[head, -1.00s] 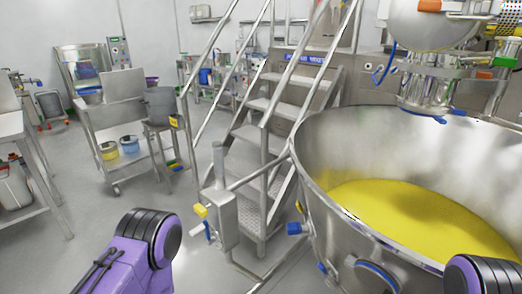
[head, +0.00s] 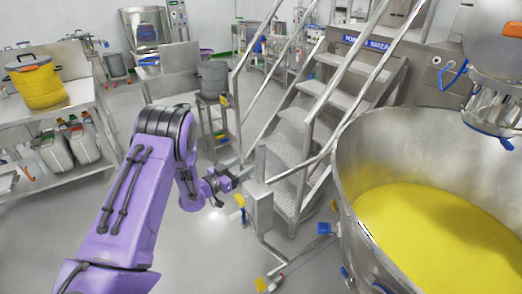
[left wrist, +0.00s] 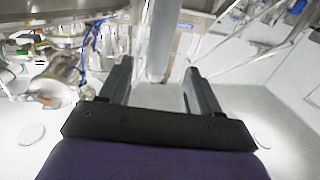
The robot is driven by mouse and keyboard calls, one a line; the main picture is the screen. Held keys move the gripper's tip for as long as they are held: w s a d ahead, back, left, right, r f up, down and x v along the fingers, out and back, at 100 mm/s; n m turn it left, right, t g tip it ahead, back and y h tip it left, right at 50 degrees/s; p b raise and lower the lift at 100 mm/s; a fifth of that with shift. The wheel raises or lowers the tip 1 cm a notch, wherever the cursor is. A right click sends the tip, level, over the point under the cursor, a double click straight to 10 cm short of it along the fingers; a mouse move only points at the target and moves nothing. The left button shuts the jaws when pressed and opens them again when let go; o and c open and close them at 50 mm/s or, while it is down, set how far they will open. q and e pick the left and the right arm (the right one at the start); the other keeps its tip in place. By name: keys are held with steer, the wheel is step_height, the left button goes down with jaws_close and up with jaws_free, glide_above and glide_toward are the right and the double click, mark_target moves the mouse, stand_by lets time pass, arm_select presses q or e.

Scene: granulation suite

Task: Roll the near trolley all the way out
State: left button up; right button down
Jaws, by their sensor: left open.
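The near trolley carries a big round steel bowl (head: 351,165) with yellow powder (head: 430,235) in it, at the right of the head view. A steel box (head: 260,207) with an upright round post (head: 260,158) stands at the trolley's left side. My left gripper (head: 242,174) is open just left of this post. In the left wrist view the post (left wrist: 160,38) shows between and beyond the two open fingers (left wrist: 158,76); I cannot tell whether it is within their reach. The fingers do not close on it. My right gripper is out of view.
Steel stairs with rails (head: 300,118) stand right behind the post. A steel table (head: 75,97) with a yellow tub (head: 38,84) is at the left, with canisters (head: 82,145) on its lower shelf. Grey floor (head: 215,255) is clear at the front.

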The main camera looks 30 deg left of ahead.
mark_target(257, 157)
arm_select(q)
steer(key=w, duration=0.3)
steer(key=w+d+p, duration=0.1)
steer(key=w, duration=0.2)
steer(key=w+d+p, duration=0.1)
steer(key=w, duration=0.2)
steer(key=shift+w, duration=0.25)
jaws_close()
steer(key=shift+f, duration=0.1)
